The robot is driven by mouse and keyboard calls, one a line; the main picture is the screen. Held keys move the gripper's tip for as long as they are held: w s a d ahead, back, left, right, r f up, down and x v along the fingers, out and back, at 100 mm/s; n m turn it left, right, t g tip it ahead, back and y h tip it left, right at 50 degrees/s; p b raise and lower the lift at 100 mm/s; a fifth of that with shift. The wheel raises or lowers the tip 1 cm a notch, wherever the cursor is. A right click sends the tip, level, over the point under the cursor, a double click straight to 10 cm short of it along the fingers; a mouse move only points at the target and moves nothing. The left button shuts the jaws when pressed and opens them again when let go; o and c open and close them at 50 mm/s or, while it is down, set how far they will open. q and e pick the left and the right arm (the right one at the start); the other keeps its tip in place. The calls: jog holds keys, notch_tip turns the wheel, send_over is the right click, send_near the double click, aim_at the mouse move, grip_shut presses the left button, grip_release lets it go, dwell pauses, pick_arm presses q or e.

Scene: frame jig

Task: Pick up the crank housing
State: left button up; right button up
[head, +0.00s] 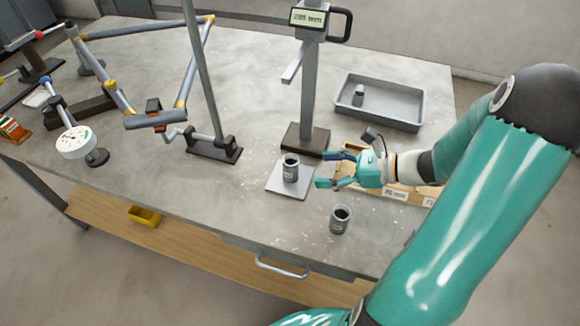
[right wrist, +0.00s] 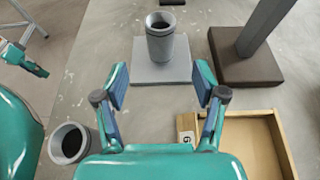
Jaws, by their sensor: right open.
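No part is marked as the crank housing; the grey hollow cylinders are the likeliest match. One cylinder (head: 291,168) stands upright on a square grey plate (head: 273,187) and also shows ahead in the right wrist view (right wrist: 160,40). A similar cylinder (head: 340,219) stands on the bare table nearer the front edge, at lower left in the wrist view (right wrist: 70,145). My right gripper (head: 331,169) is open and empty, its fingers pointing toward the cylinder on the plate, apart from it. A teal part, seemingly my left gripper (right wrist: 22,60), shows at the wrist view's left edge; its jaws are unclear.
A height gauge (head: 306,138) on a dark base stands just behind the plate. A grey tray (head: 380,101) holds a smaller grey part (head: 358,95). A wooden box (right wrist: 250,145) lies beneath my right gripper.

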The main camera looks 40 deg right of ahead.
aim_at(290, 166)
jog(key=x, duration=0.4)
jog(key=shift+a, duration=0.15)
jog(key=shift+r+p+x, duration=0.15)
jog(key=shift+p+x, duration=0.05)
jog(key=shift+x, duration=1.15)
jog(key=shift+r+p+x, duration=0.15)
jog(key=shift+x, duration=1.2)
jog(key=shift+w, duration=0.2)
grip_shut()
jog(key=shift+r, duration=0.1)
